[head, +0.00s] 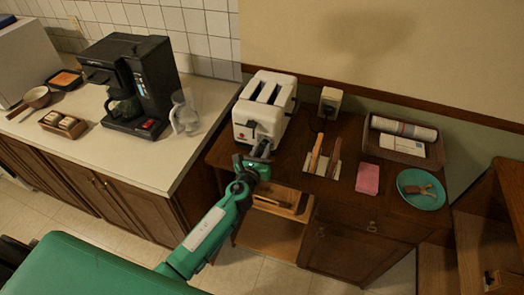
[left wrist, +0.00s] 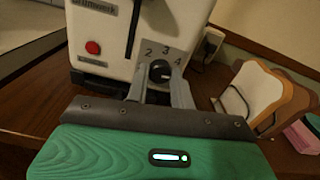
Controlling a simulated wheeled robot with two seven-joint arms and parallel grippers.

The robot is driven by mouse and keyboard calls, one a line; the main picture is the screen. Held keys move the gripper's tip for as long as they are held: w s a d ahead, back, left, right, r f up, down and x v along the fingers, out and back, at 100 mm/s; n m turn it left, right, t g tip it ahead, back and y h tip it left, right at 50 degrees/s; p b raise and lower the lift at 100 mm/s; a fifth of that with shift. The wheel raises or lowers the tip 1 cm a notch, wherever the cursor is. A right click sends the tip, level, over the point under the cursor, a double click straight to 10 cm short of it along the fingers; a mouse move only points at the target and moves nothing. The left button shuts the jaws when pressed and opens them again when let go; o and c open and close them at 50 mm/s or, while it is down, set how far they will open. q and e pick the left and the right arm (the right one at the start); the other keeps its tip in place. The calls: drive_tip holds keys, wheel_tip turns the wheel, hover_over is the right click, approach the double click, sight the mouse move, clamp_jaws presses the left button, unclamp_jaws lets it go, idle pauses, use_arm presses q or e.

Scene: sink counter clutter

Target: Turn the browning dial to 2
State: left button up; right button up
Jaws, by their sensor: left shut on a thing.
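The white two-slot toaster (head: 265,103) stands on the dark wooden cabinet, its front toward me. In the left wrist view its front panel (left wrist: 98,40) shows a red button (left wrist: 93,47), a dark lever slot and the black browning dial (left wrist: 160,71). The numerals 2, 3 and 4 show around the dial; I cannot tell surely which its mark faces. My left gripper (head: 262,148) is at the toaster's front. In the left wrist view its fingers (left wrist: 161,84) are shut on the dial, one on each side. In the head view the gripper hides the dial. My right gripper is not in view.
Right of the toaster are a wall socket (head: 330,102), a rack holding toast-like slices (head: 316,150), a pink sponge (head: 368,178), a basket (head: 420,160) and a teal plate (head: 409,180). A coffee maker (head: 153,80) and clear jug (head: 184,112) stand on the left counter.

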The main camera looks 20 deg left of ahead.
use_arm(q)
drive_tip(key=n+b, duration=0.1)
drive_tip(key=n, duration=0.2)
drive_tip(key=shift+f+n, duration=0.1)
drive_tip(key=shift+n, duration=0.3)
drive_tip(key=n+b, duration=0.1)
drive_tip(key=n, duration=0.2)
drive_tip(key=shift+n, duration=0.3)
drive_tip(key=n+b, duration=0.1)
drive_tip(key=n, duration=0.5)
drive_tip(key=shift+b, duration=0.35)
drive_tip(key=n, duration=0.6)
drive_tip(key=shift+n, duration=0.4)
drive_tip(key=n, duration=0.4)
drive_tip(key=shift+n, duration=1.1)
